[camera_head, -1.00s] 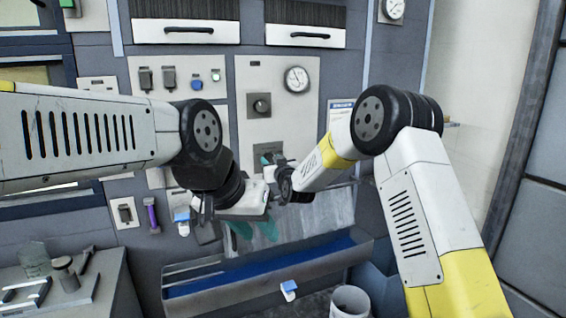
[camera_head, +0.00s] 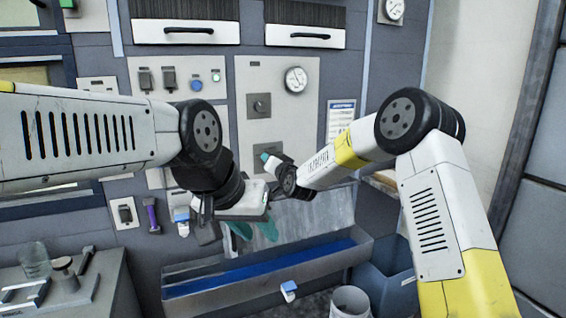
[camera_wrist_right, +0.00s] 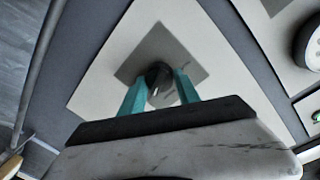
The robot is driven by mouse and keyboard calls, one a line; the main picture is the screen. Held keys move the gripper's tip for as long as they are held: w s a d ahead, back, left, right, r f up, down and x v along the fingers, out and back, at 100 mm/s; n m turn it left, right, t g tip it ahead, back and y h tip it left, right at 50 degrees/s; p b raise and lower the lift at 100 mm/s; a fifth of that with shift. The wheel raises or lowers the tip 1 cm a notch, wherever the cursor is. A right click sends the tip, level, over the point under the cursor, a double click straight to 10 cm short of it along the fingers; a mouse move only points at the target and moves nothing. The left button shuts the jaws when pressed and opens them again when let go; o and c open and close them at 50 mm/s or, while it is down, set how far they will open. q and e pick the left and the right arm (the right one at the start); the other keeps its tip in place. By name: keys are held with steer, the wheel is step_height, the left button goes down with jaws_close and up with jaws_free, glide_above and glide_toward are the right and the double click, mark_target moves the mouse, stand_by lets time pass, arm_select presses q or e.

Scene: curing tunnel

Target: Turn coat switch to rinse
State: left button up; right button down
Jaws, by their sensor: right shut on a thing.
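A dark round knob (camera_wrist_right: 158,80) on a grey square plate shows in the right wrist view, between the teal fingers of my right gripper (camera_wrist_right: 160,92), which is shut on it. A light mark shows on the knob. In the head view my right gripper (camera_head: 267,160) is at the lower plate (camera_head: 267,132) of the white panel and hides that knob. Another knob (camera_head: 260,104) sits above it, clear of the gripper. I cannot read which is the coat switch. My left gripper (camera_head: 252,230) hangs lower, its teal fingers apart and nothing between them.
A round gauge (camera_head: 295,79) is on the panel's upper right. A long trough (camera_head: 262,284) with blue inside lies below my grippers. A blue bin (camera_head: 385,285) and a white bucket (camera_head: 350,302) stand to the right. A bench (camera_head: 108,285) with a glass beaker (camera_head: 34,262) is at left.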

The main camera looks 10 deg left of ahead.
stand_by(0.5)
steer(key=c, duration=0.9)
jaws_free()
steer(key=v, duration=0.8)
steer(key=shift+w, duration=0.1)
